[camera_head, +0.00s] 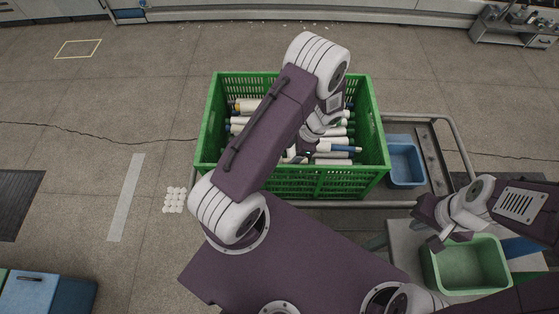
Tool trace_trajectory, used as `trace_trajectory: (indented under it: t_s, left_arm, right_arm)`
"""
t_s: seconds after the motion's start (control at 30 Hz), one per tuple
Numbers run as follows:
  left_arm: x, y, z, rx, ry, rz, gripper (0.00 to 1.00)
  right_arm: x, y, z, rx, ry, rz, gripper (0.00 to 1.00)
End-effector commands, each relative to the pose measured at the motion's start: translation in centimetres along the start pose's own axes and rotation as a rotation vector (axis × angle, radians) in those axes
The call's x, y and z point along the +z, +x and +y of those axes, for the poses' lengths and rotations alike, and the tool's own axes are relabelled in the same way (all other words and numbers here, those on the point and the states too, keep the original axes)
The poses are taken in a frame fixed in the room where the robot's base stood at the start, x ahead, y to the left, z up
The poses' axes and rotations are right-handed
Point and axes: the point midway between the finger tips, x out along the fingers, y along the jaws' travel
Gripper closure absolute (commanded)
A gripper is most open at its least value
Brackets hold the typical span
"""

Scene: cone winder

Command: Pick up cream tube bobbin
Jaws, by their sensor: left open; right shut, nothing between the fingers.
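Several cream and white tube bobbins (335,162) lie in the green crate (318,181), some with coloured ends. One with a blue end (342,148) lies at the right of the pile. One with a yellow end (238,106) lies at the back left. My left gripper (297,155) is open, low inside the crate over the middle of the pile. My own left arm hides much of the pile, and I cannot tell whether a bobbin is between the fingers. My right gripper (436,241) is shut and empty beside the small green bin.
The crate stands on a metal-framed cart (440,160). A blue bin (405,160) stands right of the crate. A light green bin (466,264) is at the lower right, near my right arm. Small white pieces (173,200) lie on the floor at left, where the floor is mostly clear.

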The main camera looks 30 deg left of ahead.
Motion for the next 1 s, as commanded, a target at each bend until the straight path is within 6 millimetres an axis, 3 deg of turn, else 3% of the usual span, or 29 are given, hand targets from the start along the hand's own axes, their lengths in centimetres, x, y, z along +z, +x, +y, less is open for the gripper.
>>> trace_trajectory:
  t_s: [0.2,0.47,0.5,0.73,1.0]
  left_arm:
    - [0.2,3.9,0.0,0.004,0.0,-0.003,0.34]
    - [0.1,4.6,-0.1,0.002,-0.001,-0.001,0.34]
    - [0.1,4.6,-0.1,0.002,-0.001,-0.001,0.37]
    - [0.1,4.6,0.0,0.002,-0.001,-0.001,1.0]
    - [0.2,4.3,-0.1,0.001,-0.002,0.0,1.0]
  right_arm:
    - [-0.1,-0.5,0.0,0.0,0.0,0.0,1.0]
    - [-0.1,-0.5,0.0,0.0,0.0,0.0,1.0]
    - [-0.1,-0.5,0.0,0.0,0.0,0.0,1.0]
    - [-0.1,-0.5,0.0,0.0,0.0,0.0,1.0]
    - [0.0,-0.5,0.0,0.0,0.0,0.0,1.0]
